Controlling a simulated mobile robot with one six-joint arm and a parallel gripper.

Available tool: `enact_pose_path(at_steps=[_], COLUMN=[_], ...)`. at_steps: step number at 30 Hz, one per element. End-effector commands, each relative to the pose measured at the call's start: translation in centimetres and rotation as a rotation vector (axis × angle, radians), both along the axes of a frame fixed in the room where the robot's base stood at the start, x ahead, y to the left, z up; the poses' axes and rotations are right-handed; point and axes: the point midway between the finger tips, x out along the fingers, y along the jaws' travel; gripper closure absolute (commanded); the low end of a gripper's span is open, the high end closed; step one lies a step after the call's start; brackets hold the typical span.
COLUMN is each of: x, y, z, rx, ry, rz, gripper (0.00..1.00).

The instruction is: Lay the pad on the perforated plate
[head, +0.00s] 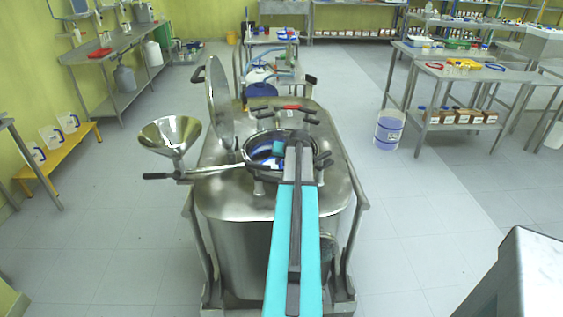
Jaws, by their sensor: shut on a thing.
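My arm reaches forward over the open round port (246,158) of a steel vessel. My gripper (287,147) is at its far end, over the port, and looks small and dark here. It is shut on a small teal piece, which looks like the pad (278,147), at the port's right part. Whether the pad touches anything below is not clear. Inside the port I see a bright blue and white patch (262,154). The perforated plate cannot be made out; the arm and rim hide part of the opening.
The port's round lid (219,95) stands open at the back left. A steel funnel (170,136) and a handle (157,176) stick out left. Dark clamp knobs (323,160) ring the port. A bucket (388,132) stands right on clear floor.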

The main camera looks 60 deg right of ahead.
Motion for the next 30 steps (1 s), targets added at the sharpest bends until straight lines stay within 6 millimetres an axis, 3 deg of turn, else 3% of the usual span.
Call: enact_pose_path(at_steps=[23,24,26,30], x=[0.0,0.0,0.0,-0.1], y=[0.0,0.1,0.1,0.1], z=[-1.2,-1.3,-1.4,-1.4], rx=[0.001,0.002,0.003,0.005], ry=[0.000,0.001,0.001,0.001], rz=[-0.001,0.000,-0.001,-0.001], gripper=[1.00,0.80,0.70,0.68])
